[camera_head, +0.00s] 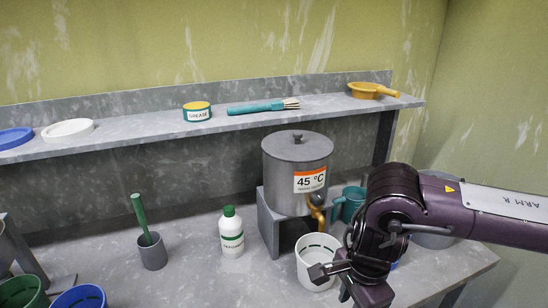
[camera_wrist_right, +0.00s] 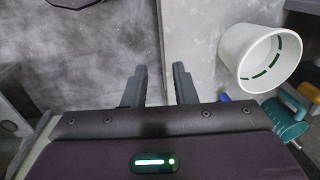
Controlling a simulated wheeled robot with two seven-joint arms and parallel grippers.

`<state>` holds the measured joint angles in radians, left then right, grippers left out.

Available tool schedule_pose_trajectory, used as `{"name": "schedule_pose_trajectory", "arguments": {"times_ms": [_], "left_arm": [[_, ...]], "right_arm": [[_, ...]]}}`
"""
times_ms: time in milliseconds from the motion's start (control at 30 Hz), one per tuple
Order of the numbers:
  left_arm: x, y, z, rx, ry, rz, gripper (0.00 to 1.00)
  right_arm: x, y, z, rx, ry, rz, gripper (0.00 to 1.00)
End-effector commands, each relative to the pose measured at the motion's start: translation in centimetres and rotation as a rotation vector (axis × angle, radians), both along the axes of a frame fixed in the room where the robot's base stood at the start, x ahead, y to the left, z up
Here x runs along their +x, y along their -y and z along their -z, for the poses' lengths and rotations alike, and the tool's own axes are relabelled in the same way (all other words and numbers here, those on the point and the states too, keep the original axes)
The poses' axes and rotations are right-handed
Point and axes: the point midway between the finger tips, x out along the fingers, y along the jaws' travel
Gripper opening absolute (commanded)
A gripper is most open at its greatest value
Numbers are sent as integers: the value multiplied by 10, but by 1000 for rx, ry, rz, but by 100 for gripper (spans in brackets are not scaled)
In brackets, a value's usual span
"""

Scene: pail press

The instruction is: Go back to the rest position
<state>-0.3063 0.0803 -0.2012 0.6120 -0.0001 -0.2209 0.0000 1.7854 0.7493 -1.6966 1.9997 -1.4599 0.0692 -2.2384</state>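My right gripper (camera_wrist_right: 160,72) is open and empty in the wrist view, its two grey fingers apart with only grey surface between them. In the head view my right gripper (camera_head: 330,270) hangs over the worktop in front of the white pail (camera_head: 309,268), overlapping its edge in the picture; I cannot tell whether they touch. The white pail, with green marks inside, also shows in the wrist view (camera_wrist_right: 240,62), to the right of the fingers and apart from them. My left gripper is not in view.
A grey tank (camera_head: 283,160) labelled 45 °C, with a brass tap, stands behind the pail. A teal jug (camera_head: 349,205) is partly behind my right arm. A white bottle (camera_head: 231,236) and a grey cup (camera_head: 152,254) stand left. A shelf (camera_head: 150,137) holds several items.

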Motion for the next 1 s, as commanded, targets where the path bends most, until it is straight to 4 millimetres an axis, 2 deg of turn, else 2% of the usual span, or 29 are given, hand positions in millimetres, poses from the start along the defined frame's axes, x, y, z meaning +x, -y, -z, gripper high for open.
{"name": "schedule_pose_trajectory", "arguments": {"times_ms": [33,133,367,467,667,767,900,1000], "left_arm": [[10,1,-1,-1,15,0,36],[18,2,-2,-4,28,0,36],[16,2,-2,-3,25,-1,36],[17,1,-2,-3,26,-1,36],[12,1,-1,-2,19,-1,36],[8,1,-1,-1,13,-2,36],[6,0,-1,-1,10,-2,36],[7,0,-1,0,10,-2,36]], "right_arm": [[-1,-5,3,10,1,2,25],[-3,-18,8,42,7,13,25],[-10,-54,20,135,21,57,25],[-16,-77,26,199,23,91,25],[-33,-136,32,387,6,214,25],[-47,-175,29,527,-25,325,25],[-66,-234,7,793,-136,599,25],[-69,-262,-19,982,-256,861,25]]}}
